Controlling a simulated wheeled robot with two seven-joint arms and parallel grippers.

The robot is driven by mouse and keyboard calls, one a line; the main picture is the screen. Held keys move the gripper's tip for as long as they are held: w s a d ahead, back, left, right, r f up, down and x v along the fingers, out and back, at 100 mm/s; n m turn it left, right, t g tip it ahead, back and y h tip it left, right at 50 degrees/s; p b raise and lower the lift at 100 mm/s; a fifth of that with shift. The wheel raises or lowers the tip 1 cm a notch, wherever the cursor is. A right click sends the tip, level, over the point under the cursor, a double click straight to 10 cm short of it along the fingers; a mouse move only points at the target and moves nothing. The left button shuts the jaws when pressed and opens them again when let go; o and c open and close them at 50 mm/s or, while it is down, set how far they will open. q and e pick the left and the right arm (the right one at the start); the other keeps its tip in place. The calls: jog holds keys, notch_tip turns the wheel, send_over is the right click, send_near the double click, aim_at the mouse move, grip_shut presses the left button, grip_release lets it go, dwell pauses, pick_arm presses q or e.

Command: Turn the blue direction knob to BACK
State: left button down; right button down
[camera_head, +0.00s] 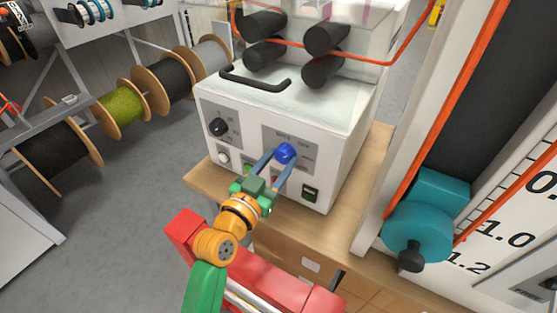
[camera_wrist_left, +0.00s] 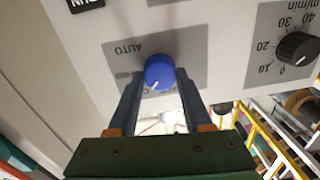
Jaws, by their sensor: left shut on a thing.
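The blue direction knob (camera_head: 286,152) sits on a grey label plate on the front of the white machine (camera_head: 300,110). It also shows in the left wrist view (camera_wrist_left: 159,70), where the picture is upside down and a short white pointer line is partly visible on it. The word AUTO reads near it; the other labels are partly hidden or too small to read surely. My left gripper (camera_head: 278,163) is shut on the knob, one finger on each side, as the left wrist view (camera_wrist_left: 158,88) also shows. My right gripper is not in view.
A black dial (camera_head: 218,127) with a number scale is left of the knob. A dark switch (camera_head: 310,194) is at lower right. The machine stands on a wooden bench (camera_head: 205,178). Cable reels (camera_head: 122,108) are at left, and a teal clamp (camera_head: 418,232) is at right.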

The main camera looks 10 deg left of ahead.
pick_arm(q)
jog(key=n+p, duration=0.3)
jog(key=n, duration=0.1)
jog(key=shift+r, duration=0.2)
jog(key=shift+f+n+p, duration=0.15)
jog(key=shift+n+p, duration=1.1)
jog(key=shift+n, duration=0.95)
jog(key=shift+c, duration=1.6)
grip_release()
jog(key=b+v, duration=0.1)
jog(key=v, duration=0.6)
